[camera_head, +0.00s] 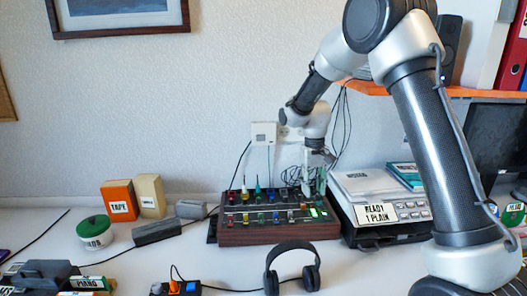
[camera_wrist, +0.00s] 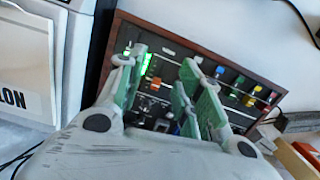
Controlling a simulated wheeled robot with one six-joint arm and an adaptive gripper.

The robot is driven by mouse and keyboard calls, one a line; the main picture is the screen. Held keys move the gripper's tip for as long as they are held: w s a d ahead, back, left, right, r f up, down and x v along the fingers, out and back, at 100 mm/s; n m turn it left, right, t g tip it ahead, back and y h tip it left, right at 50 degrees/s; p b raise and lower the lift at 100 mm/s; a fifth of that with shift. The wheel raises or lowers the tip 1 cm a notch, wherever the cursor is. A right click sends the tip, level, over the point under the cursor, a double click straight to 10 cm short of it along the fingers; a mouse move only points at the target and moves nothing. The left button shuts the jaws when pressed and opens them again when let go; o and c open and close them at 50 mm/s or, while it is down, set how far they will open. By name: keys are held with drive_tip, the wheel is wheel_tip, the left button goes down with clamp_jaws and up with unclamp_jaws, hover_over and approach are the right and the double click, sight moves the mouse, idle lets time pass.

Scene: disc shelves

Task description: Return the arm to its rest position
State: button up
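My gripper (camera_head: 315,187) hangs at the end of my arm, pointing down over the right end of a wood-sided patch panel (camera_head: 280,231). In the wrist view my gripper (camera_wrist: 165,85) shows two fingers with green pads, spread apart, with the panel's dark face (camera_wrist: 165,62) visible between them. Nothing shows held between the fingers. My arm reaches forward from the lower right and bends down over the table. Whether the fingertips touch the panel I cannot tell.
Coloured plugs (camera_head: 257,188) stand along the panel's back. A grey device (camera_head: 377,200) labelled "READY 1 PLAIN" stands close on the right. Headphones (camera_head: 292,266) lie in front. An orange shelf (camera_head: 455,91) hangs behind my arm. Boxes (camera_head: 119,200) and a green-lidded tin (camera_head: 94,231) stand left.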

drive_tip(key=s+d+r+t, duration=0.2)
drive_tip(key=s+d+r, duration=0.2)
drive_tip(key=s, duration=0.6)
drive_tip(key=s+d+r+t, duration=0.1)
drive_tip(key=s+d+r, duration=0.4)
drive_tip(key=s+r, duration=0.3)
drive_tip(key=s+d+r+m+t, duration=0.1)
drive_tip(key=s+d+r, duration=0.3)
drive_tip(key=s, duration=1)
drive_tip(key=shift+d+r+t, duration=0.25)
drive_tip(key=shift+r+t, duration=0.55)
drive_tip(key=shift+r, duration=0.65)
idle(0.4)
